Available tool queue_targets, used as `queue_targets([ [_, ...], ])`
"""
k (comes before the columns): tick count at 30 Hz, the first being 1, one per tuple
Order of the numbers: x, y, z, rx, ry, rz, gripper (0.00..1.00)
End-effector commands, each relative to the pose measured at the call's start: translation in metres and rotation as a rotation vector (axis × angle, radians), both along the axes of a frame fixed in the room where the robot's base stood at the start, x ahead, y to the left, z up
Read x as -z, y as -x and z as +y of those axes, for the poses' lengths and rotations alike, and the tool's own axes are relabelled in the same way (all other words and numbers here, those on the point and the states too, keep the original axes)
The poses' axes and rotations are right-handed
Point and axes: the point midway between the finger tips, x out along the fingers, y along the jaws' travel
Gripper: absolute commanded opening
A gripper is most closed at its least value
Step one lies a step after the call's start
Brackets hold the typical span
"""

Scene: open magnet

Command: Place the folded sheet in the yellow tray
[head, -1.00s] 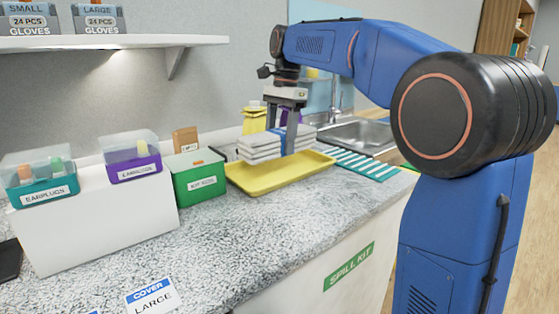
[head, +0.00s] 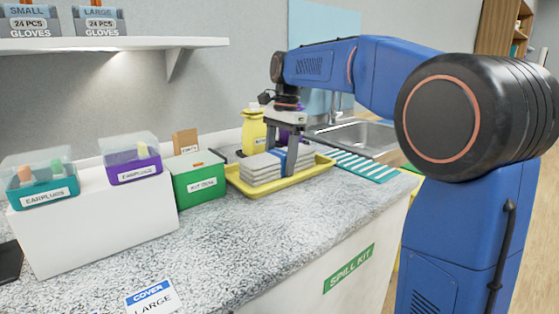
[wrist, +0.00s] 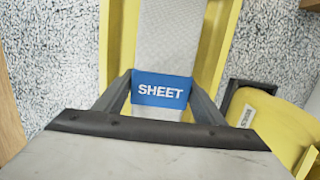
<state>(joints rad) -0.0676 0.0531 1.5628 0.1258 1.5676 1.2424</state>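The folded sheet (head: 262,170) is a grey-white layered stack with a blue band. It lies in the yellow tray (head: 238,187), low between the tray's rims, though I cannot tell whether its underside touches the floor of the tray. My gripper (head: 287,160) points down at the sheet, with its fingers at the blue band. In the wrist view the blue "SHEET" label (wrist: 161,90) sits between the two fingers, which are close against its sides. The tray's yellow sides (wrist: 117,45) show on both sides of the sheet.
A green box (head: 198,180) stands just left of the tray. A yellow bottle (head: 254,130) stands behind it, also in the wrist view (wrist: 275,125). A striped teal mat (head: 365,167) and the sink (head: 355,135) are to the right. The front counter is clear apart from a cover label (head: 150,296).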

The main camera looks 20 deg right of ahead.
Motion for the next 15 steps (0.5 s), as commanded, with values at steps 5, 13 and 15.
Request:
queue_targets([
  [5,0.000,0.000,0.000,0.000,0.000,0.000,0.76],
  [13,-0.005,0.000,0.000,0.000,0.000,0.000,0.76],
  [15,-0.012,-0.001,-0.001,0.000,0.000,-0.001,0.76],
])
